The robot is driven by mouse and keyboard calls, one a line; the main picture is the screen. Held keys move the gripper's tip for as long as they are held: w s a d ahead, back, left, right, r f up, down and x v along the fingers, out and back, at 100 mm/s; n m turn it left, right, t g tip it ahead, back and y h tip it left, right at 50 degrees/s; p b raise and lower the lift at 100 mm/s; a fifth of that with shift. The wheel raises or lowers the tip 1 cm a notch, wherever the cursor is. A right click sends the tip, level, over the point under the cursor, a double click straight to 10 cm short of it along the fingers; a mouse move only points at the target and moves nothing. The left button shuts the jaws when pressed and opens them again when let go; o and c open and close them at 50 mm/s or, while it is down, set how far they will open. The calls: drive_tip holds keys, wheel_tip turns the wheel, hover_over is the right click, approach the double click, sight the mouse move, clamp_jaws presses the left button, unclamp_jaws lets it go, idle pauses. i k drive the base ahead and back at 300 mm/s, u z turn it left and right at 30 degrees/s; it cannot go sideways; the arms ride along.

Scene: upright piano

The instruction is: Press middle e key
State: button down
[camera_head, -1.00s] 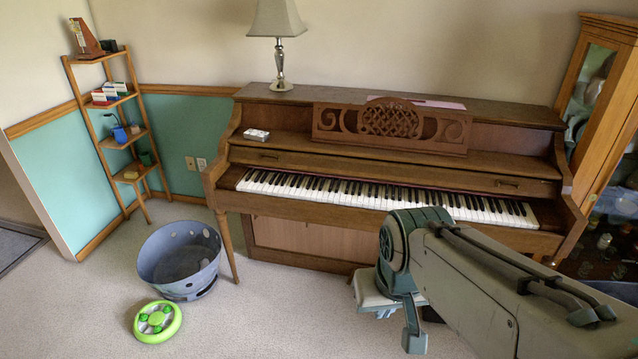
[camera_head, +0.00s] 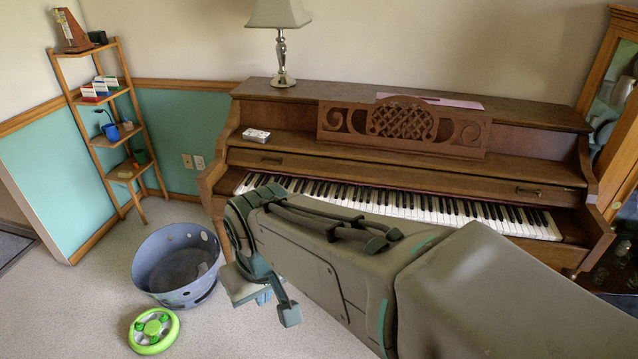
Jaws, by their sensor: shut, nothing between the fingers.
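The piano keyboard (camera_head: 440,213) runs across the front of the brown upright piano (camera_head: 250,135). Its white and black keys show along most of its length. I cannot single out the middle e key at this size. My arm crosses in front of the piano from the lower right and covers the front edges of some keys left of and near the middle. The arm bends down at its far end, in front of the piano's left part. No contact with the keys is visible.
A grey tub (camera_head: 178,262) and a green round toy (camera_head: 154,331) stand on the carpet at left. A wooden shelf (camera_head: 126,160) is behind them. A lamp (camera_head: 283,60) and a pink folder (camera_head: 440,101) lie on the piano top. A glass cabinet (camera_head: 612,100) is at right.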

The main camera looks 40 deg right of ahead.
sight(388, 209)
drive_tip(key=z, duration=0.1)
drive_tip(key=i, duration=0.65)
drive_tip(key=z, duration=0.95)
drive_tip(key=i, duration=0.55)
drive_tip(key=z, duration=0.6)
